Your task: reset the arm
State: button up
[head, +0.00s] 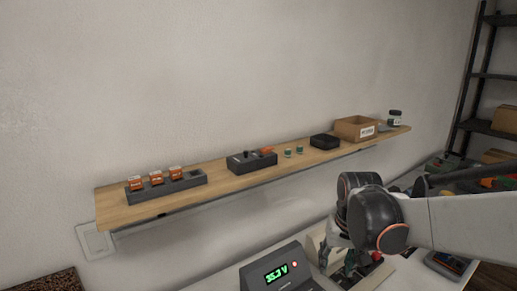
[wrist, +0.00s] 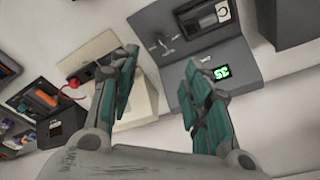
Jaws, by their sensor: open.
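My gripper shows in the wrist view (wrist: 160,88) with its two teal-padded fingers spread apart and nothing between them. It hangs above the white worktop, over the gap between a beige device (wrist: 135,75) and a grey meter box (wrist: 185,60) with a green display. In the head view my arm reaches in from the right edge, and my gripper (head: 340,250) is partly hidden behind its own wrist, beside the meter box (head: 262,268), which reads about 35.3 V.
A wooden wall shelf (head: 225,178) holds a grey rack (head: 190,186) with orange modules, a dark box (head: 250,162), a black tray (head: 324,141), a cardboard box (head: 350,126) and a jar (head: 395,117). Black shelving (head: 490,75) stands at right. Other devices crowd the worktop near the arm.

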jog(key=s+r+t, duration=0.2)
jog(key=s, duration=0.6)
jog(key=s+r+n+t, duration=0.1)
jog(key=s+r+t, duration=0.2)
jog(key=s, duration=0.5)
jog(key=shift+s+n, duration=0.3)
jog(key=shift+s, duration=0.1)
